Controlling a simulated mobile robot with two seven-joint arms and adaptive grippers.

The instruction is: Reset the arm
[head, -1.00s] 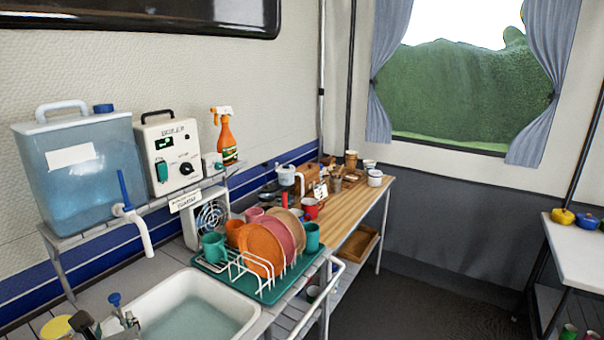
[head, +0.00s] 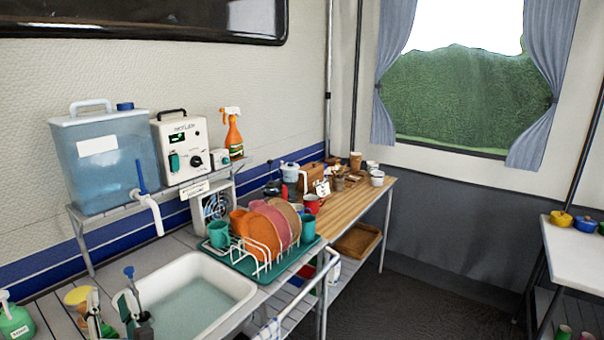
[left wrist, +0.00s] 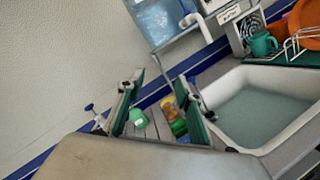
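My left gripper (head: 112,312) is at the bottom left of the head view, at the left end of the sink (head: 247,287). In the left wrist view its two fingers (left wrist: 158,108) stand apart with nothing held between them. Beyond the gap are a green bottle (left wrist: 139,118) and a yellow-topped container (left wrist: 168,103); both look farther off than the fingertips. Most of the left arm is out of the head view. My right gripper is in neither view.
A dish rack (head: 262,262) with plates and mugs stands right of the sink. A water tank (head: 100,165) and boiler (head: 180,150) sit on a shelf above. A wooden counter (head: 345,205) lies behind. The floor (head: 400,300) at right is clear.

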